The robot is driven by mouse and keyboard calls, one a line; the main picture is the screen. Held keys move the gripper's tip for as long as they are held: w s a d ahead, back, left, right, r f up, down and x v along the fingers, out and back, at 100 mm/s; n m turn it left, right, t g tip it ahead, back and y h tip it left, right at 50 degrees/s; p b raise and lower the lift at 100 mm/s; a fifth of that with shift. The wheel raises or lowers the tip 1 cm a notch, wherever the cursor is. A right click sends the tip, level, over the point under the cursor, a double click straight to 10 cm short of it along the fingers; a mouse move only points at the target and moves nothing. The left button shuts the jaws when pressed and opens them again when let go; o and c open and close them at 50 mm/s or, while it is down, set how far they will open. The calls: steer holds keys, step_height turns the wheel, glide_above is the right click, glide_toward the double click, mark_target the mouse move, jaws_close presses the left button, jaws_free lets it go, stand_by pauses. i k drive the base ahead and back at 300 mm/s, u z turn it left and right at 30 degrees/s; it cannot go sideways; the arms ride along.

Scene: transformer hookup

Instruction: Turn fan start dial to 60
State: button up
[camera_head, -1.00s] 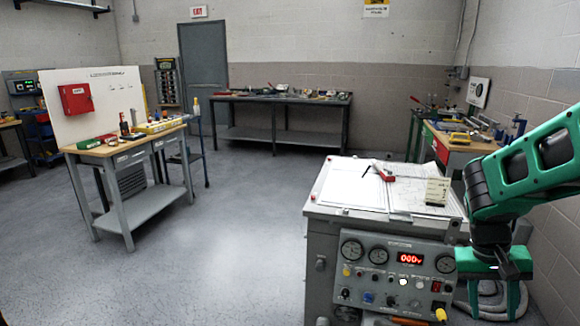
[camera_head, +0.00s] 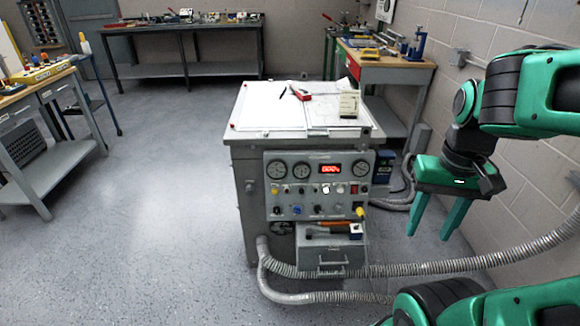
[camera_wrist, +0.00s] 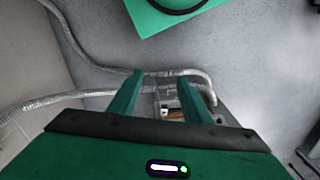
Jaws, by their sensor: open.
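The grey cabinet (camera_head: 243,180) stands in the middle of the head view, with its control panel (camera_head: 283,214) facing me. The panel has three round gauges, a red lit display (camera_head: 330,169) and several small knobs, buttons and lamps. The dial labels are too small to read, so I cannot tell which knob is the fan start dial. My gripper (camera_head: 430,236) is open and empty, pointing down to the right of the cabinet, apart from the panel. In the wrist view, my gripper (camera_wrist: 164,78) has its fingers spread, with part of the cabinet's front showing between and beyond them.
An open drawer or box (camera_head: 322,258) with tools on top juts out below the panel. Corrugated hoses (camera_head: 400,270) run across the floor to the right. A brick wall (camera_head: 540,170) is close behind my arm. The floor left of the cabinet is clear.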

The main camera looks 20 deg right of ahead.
mark_target(317, 209)
steer(key=u, duration=0.4)
steer(key=k, duration=1.15)
steer(key=z, duration=1)
steer(key=i, duration=1)
steer(key=u, duration=0.05)
